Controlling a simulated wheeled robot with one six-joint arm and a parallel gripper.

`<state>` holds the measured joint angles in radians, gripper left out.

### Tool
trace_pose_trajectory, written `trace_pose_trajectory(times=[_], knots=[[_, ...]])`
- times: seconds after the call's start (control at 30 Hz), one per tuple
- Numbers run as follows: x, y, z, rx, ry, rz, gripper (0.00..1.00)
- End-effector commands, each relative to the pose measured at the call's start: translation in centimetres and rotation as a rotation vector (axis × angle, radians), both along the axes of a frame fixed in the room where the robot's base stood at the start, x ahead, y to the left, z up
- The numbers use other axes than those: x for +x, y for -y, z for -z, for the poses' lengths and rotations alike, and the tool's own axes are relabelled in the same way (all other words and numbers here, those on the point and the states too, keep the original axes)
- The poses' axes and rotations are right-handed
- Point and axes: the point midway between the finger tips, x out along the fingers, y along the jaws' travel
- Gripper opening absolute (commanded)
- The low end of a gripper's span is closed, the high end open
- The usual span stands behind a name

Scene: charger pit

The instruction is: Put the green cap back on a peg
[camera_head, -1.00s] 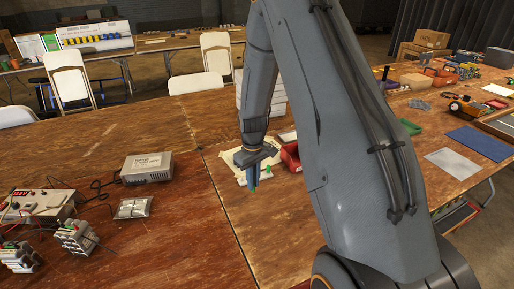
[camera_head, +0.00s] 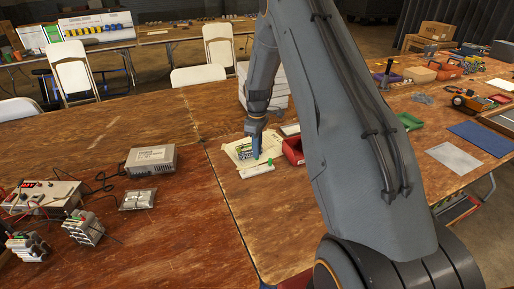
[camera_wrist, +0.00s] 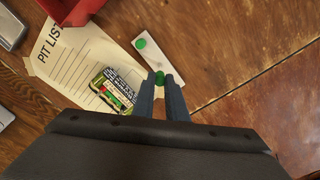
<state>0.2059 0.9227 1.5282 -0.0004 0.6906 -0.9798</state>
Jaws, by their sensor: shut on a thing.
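My gripper (camera_wrist: 161,84) is shut on a green cap (camera_wrist: 160,77), held between its fingertips. In the head view my gripper (camera_head: 256,153) points down over the table, and the held cap is hardly visible. A narrow white strip (camera_wrist: 158,55) lies just beyond the fingertips in the wrist view. A second green cap (camera_wrist: 141,43) sits at its far end. In the head view the strip (camera_head: 256,171) lies in front of my gripper, with that cap (camera_head: 270,161) at its right end. I cannot make out a bare peg on the strip; my fingers may hide part of it.
A "PIT LIST" paper (camera_wrist: 66,60) lies left of the strip, with a circuit-like block (camera_wrist: 118,88) beside my fingers. A red bin (camera_head: 293,150) stands close by. A grey power supply (camera_head: 149,163) is left.

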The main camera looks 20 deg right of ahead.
Motion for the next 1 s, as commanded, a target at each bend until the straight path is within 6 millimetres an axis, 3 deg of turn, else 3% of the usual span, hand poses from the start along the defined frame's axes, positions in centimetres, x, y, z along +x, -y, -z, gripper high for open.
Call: trace_pose_trajectory(times=[0.53, 1.0], knots=[[0.0, 0.0, 4.1, 0.0, 0.0, 0.001, 0.0], [0.0, 0.0, 4.7, 0.0, 0.0, 0.001, 0.0]])
